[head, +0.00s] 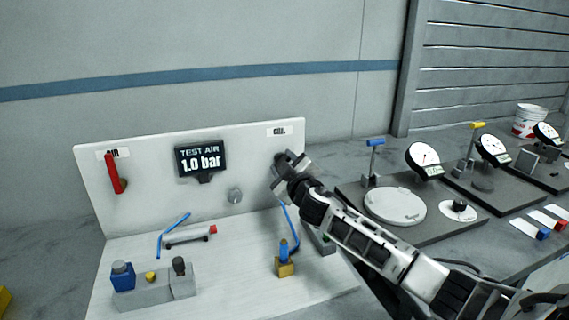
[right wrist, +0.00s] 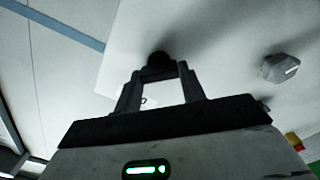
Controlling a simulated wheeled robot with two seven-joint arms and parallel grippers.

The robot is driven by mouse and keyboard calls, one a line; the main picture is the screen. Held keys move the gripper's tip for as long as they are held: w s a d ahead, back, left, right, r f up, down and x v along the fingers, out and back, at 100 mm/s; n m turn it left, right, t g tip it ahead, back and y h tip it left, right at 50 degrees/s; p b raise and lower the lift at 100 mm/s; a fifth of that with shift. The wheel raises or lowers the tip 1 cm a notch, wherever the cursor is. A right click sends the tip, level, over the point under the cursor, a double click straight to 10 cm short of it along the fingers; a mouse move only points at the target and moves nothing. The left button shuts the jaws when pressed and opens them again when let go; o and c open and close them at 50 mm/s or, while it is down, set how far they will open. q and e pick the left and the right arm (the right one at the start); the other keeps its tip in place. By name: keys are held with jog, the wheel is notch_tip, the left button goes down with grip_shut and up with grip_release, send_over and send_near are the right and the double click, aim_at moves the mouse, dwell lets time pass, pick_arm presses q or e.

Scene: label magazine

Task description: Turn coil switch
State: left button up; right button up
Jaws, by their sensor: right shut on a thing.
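The upright white panel (head: 140,200) carries a label (head: 282,130) at its upper right that appears to read COIL. My right gripper (head: 285,163) is at the panel just below that label. In the right wrist view, its two fingers (right wrist: 158,78) are closed on a small dark knob (right wrist: 157,59), the coil switch, against the panel face. In the head view the gripper mostly hides the switch, so its turn angle cannot be told. My left gripper is not in view.
On the panel are a red AIR lever (head: 115,175), a display (head: 201,160) reading 1.0 bar and a grey knob (head: 235,196). A valve block (head: 150,291), a cylinder (head: 188,235) and a brass-based coil part (head: 285,266) stand below. Dial gauges (head: 424,160) stand at right.

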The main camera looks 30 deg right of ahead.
dwell(0.5)
jog(key=o, duration=1)
jog(key=shift+r, duration=0.25)
notch_tip(320, 180, up, 2)
jog(key=shift+r+p, duration=0.2)
jog(key=shift+p, duration=0.2)
jog(key=s+a+r, duration=0.2)
jog(key=s+r, duration=0.1)
jog(key=s, duration=0.1)
jog(key=s+a+r, duration=0.3)
jog(key=s, duration=0.1)
jog(key=s+a+r, duration=0.2)
jog(key=s+r, duration=0.2)
jog(key=shift+a, duration=0.15)
